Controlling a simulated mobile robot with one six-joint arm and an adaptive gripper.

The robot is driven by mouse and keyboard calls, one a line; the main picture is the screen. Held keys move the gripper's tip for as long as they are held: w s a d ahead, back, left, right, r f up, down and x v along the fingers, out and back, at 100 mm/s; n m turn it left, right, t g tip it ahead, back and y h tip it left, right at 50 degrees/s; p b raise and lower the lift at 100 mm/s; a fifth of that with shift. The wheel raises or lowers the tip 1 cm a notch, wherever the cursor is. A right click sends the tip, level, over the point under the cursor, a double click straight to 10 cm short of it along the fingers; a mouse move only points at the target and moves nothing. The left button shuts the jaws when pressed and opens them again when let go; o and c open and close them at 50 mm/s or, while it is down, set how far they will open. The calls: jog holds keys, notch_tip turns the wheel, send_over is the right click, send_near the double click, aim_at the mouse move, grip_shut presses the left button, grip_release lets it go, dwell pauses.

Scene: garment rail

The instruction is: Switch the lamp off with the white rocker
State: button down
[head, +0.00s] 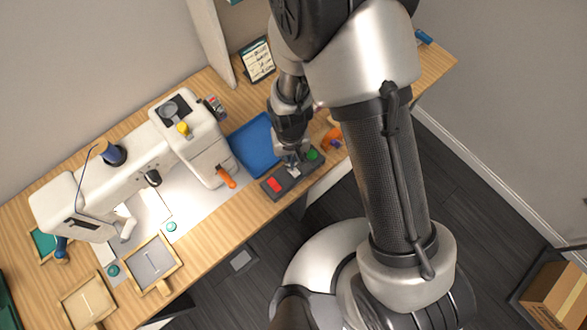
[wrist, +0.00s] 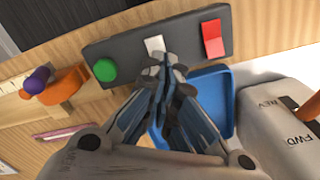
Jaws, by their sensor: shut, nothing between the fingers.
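A dark control panel (head: 270,194) lies near the front edge of the wooden table. In the wrist view the panel (wrist: 130,48) carries a white rocker (wrist: 154,44) between a green button (wrist: 105,69) and a red rocker (wrist: 212,38). The white rocker also shows in the head view (head: 293,172). My gripper (head: 291,159) is shut and empty, pointing down over the middle of the panel. In the wrist view its fingertips (wrist: 164,62) are right at the white rocker's edge and cover part of it; I cannot tell whether they touch. I cannot make out a lamp.
A blue tray (head: 253,146) lies behind the panel. A white sewing machine (head: 190,140) with an orange lever stands to the left. An orange object (head: 333,137) is right of the panel. Small wooden frames (head: 153,264) lie at the front left.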

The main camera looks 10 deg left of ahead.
jog(key=shift+f+b, duration=1.1)
jog(key=shift+f, duration=0.25)
dwell(0.9)
jog(key=shift+r, duration=0.15)
jog(key=shift+r+p, duration=2.6)
jog(key=shift+r, duration=0.8)
jog(key=w+d+r+m+t, duration=0.1)
jog(key=d+r, duration=0.4)
jog(key=r, duration=0.6)
jog(key=w+d+r+m+t, duration=0.1)
jog(key=d+r, duration=0.5)
jog(key=r, duration=0.4)
jog(key=s+d+r+m+t+b, duration=0.1)
jog(key=s+d+r+m+t, duration=0.1)
jog(key=s+d+r, duration=0.7)
jog(key=shift+s+d+r+t, duration=0.3)
jog(key=shift+s+r, duration=0.55)
jog(key=shift+s, duration=0.35)
